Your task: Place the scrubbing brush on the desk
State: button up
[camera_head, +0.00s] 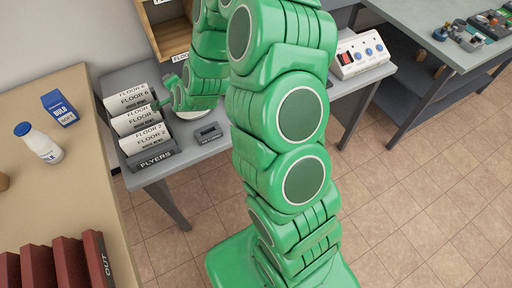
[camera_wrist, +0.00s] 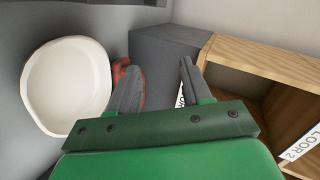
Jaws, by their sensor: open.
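I cannot make out the scrubbing brush for certain in either view. A small red thing (camera_wrist: 121,72) shows beside and partly behind my left finger in the wrist view; too little of it is visible to name it. My gripper (camera_wrist: 161,64) is open, its two grey fingers apart with nothing visibly held between them. In the head view my arm reaches over a grey desk (camera_head: 169,168) and hides part of its top.
A white round dish (camera_wrist: 68,86) lies left of my gripper in the wrist view, and a wooden cubby (camera_wrist: 250,55) stands close on the right. The desk holds a flyers rack (camera_head: 150,158), a dark stamp-like block (camera_head: 209,132) and a white device with knobs (camera_head: 361,53).

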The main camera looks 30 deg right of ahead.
jog(key=s+a+r+n+g+y, duration=0.2)
jog(key=s+r+n+g, duration=0.55)
jog(key=s, duration=0.75)
jog(key=s+d+r+n+g+h, duration=0.1)
jog(key=s+r, duration=0.3)
jog(key=s, duration=0.7)
jog(key=s+d+r+n+g+h, duration=0.1)
jog(key=s+d+r+n+g, duration=0.2)
jog(key=s, duration=0.8)
jog(key=s+d+r+n+g+h, duration=0.1)
jog(key=s+d+r+n+g, duration=0.1)
jog(key=s, duration=0.9)
notch_tip(320, 180, up, 4)
jog(key=shift+d+f+g, duration=0.1)
jog(key=shift+d+g, duration=0.45)
jog(key=shift+d, duration=0.65)
jog(key=shift+n, duration=0.25)
